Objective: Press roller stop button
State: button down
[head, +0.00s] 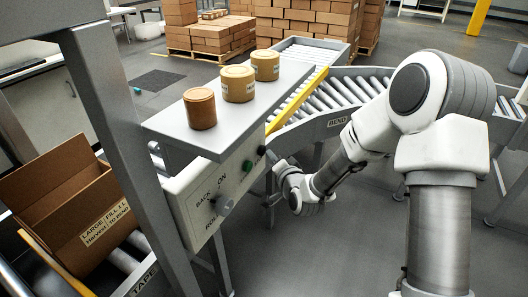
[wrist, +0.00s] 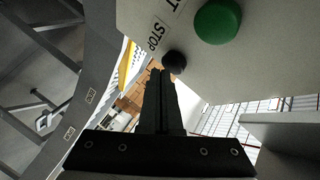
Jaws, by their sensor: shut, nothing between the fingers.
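The control panel (head: 205,205) is a pale box under a grey shelf. The stop button is a small dark round knob (wrist: 174,60), just beside the word STOP in the wrist view; it also shows at the panel's right end in the head view (head: 262,150). A larger green button (wrist: 217,22) sits next to it, also seen in the head view (head: 247,165). My gripper (wrist: 162,74) is shut and empty. Its fingertips are just below the dark button in the wrist view; I cannot tell whether they touch it. My gripper (head: 276,168) is beside the panel's right end in the head view.
Three round tubs (head: 238,83) stand on the shelf (head: 170,124) above the panel. A grey post (head: 120,130) and an open carton (head: 75,205) are at the left. A curved roller conveyor (head: 340,95) runs behind my arm.

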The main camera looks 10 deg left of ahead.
jog(key=shift+w+a, duration=0.15)
jog(key=shift+a, duration=0.3)
dwell(0.6)
jog(key=shift+b, duration=0.3)
jog(key=shift+s+d, duration=0.3)
jog(key=shift+d, duration=0.5)
jog(key=shift+d, duration=0.1)
jog(key=d, duration=0.1)
jog(key=s+d, duration=0.1)
jog(key=d, duration=0.2)
jog(key=shift+s+d+b, duration=0.25)
jog(key=shift+s+b, duration=0.1)
jog(key=shift+b, duration=0.05)
